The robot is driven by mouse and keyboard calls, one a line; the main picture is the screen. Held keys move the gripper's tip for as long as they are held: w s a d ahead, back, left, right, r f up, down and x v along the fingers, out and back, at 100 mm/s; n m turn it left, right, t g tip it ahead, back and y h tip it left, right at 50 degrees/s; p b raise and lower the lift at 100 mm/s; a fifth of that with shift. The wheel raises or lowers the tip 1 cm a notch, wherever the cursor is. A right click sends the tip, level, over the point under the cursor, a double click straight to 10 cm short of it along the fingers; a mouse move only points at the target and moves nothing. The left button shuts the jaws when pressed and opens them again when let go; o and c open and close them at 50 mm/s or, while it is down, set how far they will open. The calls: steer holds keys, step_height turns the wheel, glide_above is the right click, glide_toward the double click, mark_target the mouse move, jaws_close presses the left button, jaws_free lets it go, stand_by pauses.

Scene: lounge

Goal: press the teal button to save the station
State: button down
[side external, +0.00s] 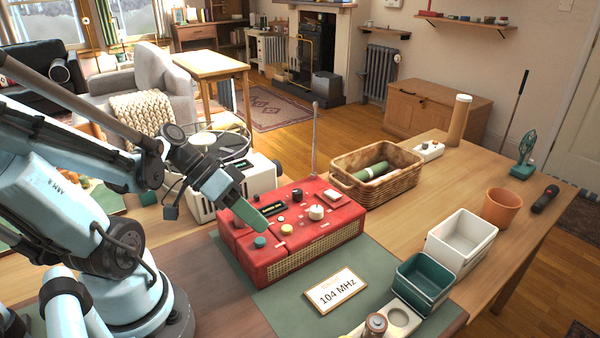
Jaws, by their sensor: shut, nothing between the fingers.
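A red radio (347,233) lies on a green mat on the table, with several knobs and buttons on its top face. The teal button (260,241) is a small round disc near the left front corner of that face. My gripper (263,226) is shut and empty, with its green fingers pointing down at the radio's left part. The fingertips appear just behind the teal button in the picture; I cannot tell their height above the top face. A cream button (286,229) and a white knob (317,212) sit to the right.
A wicker basket (375,172) is behind right. White (460,240) and teal bins (424,283) stand right. A white toaster-like appliance (262,177) is behind the gripper.

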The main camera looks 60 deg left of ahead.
mark_target(257, 239)
steer(key=shift+r, duration=2.25)
steer(key=shift+w+d+f+g+y, duration=0.1)
steer(key=shift+d+f+g+y, duration=0.05)
steer(key=shift+f+g+y, duration=0.2)
steer(key=w+f+y, duration=0.2)
steer(key=y, duration=0.1)
steer(key=shift+d+n+g, duration=0.2)
steer(key=shift+n+g, duration=0.15)
steer(key=shift+n, duration=0.05)
steer(key=w+y, duration=0.1)
steer(key=w+d+r+t+y, duration=0.1)
steer(key=w+y, duration=0.1)
steer(key=shift+w+d+r+t, duration=0.2)
steer(key=shift+w+r+t, duration=0.1)
steer(key=shift+t, duration=0.1)
steer(key=shift+w+d+r+t, duration=0.15)
steer(key=shift+w+r+t, duration=0.1)
steer(key=shift+r+t, duration=0.05)
